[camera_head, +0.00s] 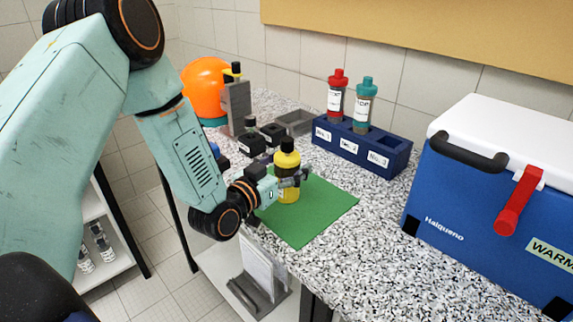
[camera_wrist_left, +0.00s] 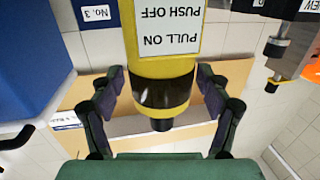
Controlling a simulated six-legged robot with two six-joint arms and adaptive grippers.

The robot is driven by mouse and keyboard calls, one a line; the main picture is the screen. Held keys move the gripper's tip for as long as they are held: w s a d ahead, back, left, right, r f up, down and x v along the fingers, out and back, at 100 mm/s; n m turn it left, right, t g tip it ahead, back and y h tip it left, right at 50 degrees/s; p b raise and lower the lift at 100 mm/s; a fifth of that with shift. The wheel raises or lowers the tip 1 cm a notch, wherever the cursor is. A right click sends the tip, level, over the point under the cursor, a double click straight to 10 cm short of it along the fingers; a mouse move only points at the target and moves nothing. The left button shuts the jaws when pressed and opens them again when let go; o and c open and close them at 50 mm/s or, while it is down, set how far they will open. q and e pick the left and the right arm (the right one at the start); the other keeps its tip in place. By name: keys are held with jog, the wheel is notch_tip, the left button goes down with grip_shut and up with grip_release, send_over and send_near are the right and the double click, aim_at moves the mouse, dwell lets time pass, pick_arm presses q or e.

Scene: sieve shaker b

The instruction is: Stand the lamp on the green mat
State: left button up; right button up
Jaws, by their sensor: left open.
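The lamp (camera_head: 287,172) is yellow with a black top and stands upright on the green mat (camera_head: 325,212), towards its back left part. My left gripper (camera_head: 293,180) is open at the lamp, coming from the left of the picture. In the left wrist view the lamp (camera_wrist_left: 163,68) appears upside down, with a "PULL ON PUSH OFF" label. There the fingers of my left gripper (camera_wrist_left: 161,85) stand one on each side of it, with gaps visible. The lamp's base is partly hidden by the gripper in the head view. My right gripper is not in view.
A blue rack (camera_head: 362,148) with a red-capped bottle (camera_head: 337,93) and a teal-capped bottle (camera_head: 364,102) stands behind the mat. A blue cooler (camera_head: 490,200) is at right. Small black boxes, a grey tray (camera_head: 296,122) and an orange ball (camera_head: 206,88) are at back left.

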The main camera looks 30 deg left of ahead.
pick_arm(q)
jog(key=shift+r, duration=0.1)
jog(key=shift+s, duration=0.25)
jog(key=s+a+p, duration=0.1)
jog(key=s+p, duration=0.2)
jog(key=s, duration=0.8)
jog(key=shift+s+a+r, duration=0.2)
jog(key=shift+a+r, duration=0.05)
jog(key=shift+r, duration=0.05)
